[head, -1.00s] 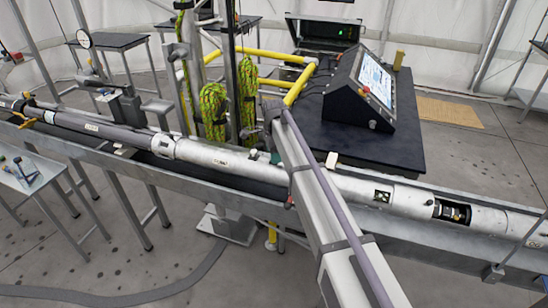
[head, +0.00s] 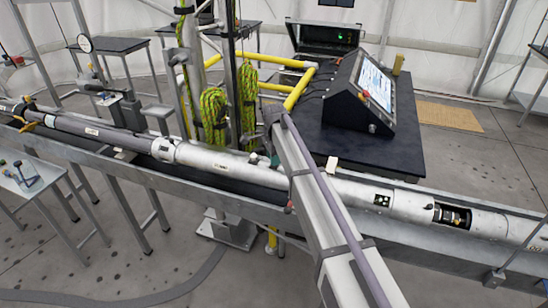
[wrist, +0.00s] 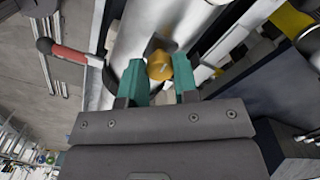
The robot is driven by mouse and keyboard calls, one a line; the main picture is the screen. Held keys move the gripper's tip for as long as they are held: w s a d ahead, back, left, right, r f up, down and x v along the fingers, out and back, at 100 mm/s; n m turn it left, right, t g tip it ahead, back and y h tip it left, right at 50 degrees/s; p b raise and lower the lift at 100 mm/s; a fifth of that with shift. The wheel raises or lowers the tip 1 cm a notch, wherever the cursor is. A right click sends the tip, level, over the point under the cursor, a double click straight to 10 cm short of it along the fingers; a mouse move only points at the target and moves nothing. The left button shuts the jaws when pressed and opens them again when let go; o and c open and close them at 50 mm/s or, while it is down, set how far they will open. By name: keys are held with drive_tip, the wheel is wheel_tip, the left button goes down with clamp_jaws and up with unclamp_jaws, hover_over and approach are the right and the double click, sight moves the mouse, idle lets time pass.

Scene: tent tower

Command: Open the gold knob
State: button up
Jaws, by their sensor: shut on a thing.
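The gold knob (wrist: 159,66) shows in the wrist view, on the side of a silver metal tube (wrist: 155,25). My gripper (wrist: 160,76) has its two green fingers on either side of the knob and is shut on it. A dark recess or shadow lies just behind the knob. In the head view the knob is hidden behind my arm, and only a small green bit of my gripper (head: 275,159) shows beside the long tube (head: 218,161).
A metal trough (head: 70,158) runs along under the tube. A black table (head: 412,150) with a slanted screen console (head: 362,90) stands behind it. Yellow pipes (head: 298,90) and green rope coils (head: 213,108) are near the arm. A red-handled lever (wrist: 68,53) is left of my gripper.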

drive_tip(key=n, duration=0.3)
drive_tip(key=shift+n, duration=0.4)
drive_tip(key=n, duration=0.4)
drive_tip(key=shift+n, duration=0.3)
drive_tip(key=n, duration=0.4)
drive_tip(key=shift+n, duration=2.2)
drive_tip(key=o, duration=0.9)
drive_tip(key=shift+o, duration=0.2)
drive_tip(key=shift+r, duration=0.1)
